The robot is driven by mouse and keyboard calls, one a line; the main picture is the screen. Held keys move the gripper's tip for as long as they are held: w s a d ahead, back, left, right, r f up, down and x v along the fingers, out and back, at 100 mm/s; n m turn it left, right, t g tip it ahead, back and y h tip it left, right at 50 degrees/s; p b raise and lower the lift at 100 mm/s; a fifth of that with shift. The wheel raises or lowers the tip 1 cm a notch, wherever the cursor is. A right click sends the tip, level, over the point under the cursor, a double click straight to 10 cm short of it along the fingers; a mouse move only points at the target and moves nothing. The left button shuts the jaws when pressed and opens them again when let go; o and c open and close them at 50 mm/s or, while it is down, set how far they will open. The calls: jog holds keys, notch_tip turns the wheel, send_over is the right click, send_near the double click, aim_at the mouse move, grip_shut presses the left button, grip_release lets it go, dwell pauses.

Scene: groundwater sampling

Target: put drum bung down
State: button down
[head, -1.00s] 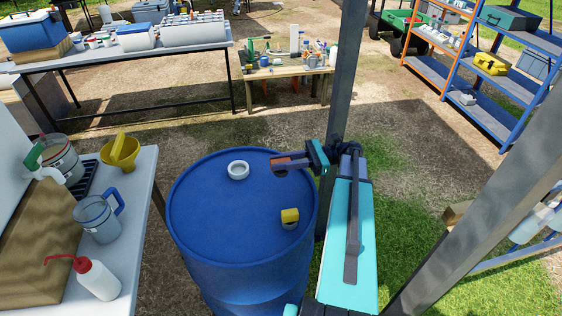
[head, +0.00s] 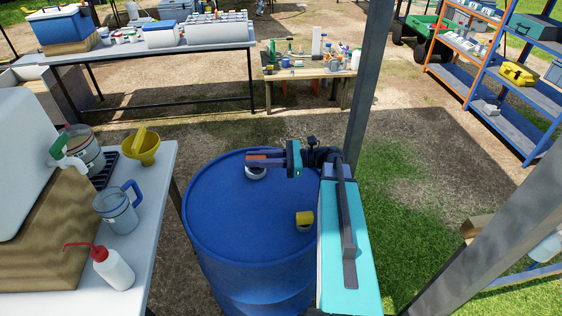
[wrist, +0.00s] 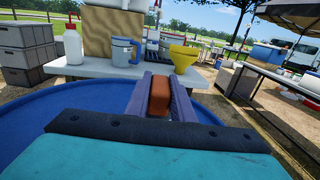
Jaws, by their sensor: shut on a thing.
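My gripper (head: 252,158) is above the far part of the blue drum's top (head: 225,205). It is shut on an orange-brown piece, which I take to be the drum bung. In the wrist view the bung (wrist: 159,97) shows as an orange-brown block between the two purple fingers; its lower part is hidden. A white ring-shaped opening (head: 255,175) on the drum top is just below the gripper and partly covered by it. I cannot tell whether the bung touches it.
A yellow-topped fitting (head: 304,218) stands on the drum's near right part. Left is a table with a jug (head: 117,212), a yellow funnel (head: 142,148) and a wash bottle (head: 113,270). A grey post (head: 368,90) rises behind the drum. The drum top's middle is clear.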

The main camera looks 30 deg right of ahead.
jog(key=w+a+r+t, duration=0.1)
jog(key=w+a, duration=0.1)
jog(key=a, duration=0.4)
jog(key=w+a+m+h, duration=0.1)
jog(key=w+a, duration=0.1)
jog(key=a, duration=0.4)
jog(key=shift+w+a+r+m+t, duration=0.3)
jog(key=shift+w+a+r+t, duration=0.05)
jog(key=shift+w+a+t, duration=0.05)
jog(key=shift+s, duration=0.1)
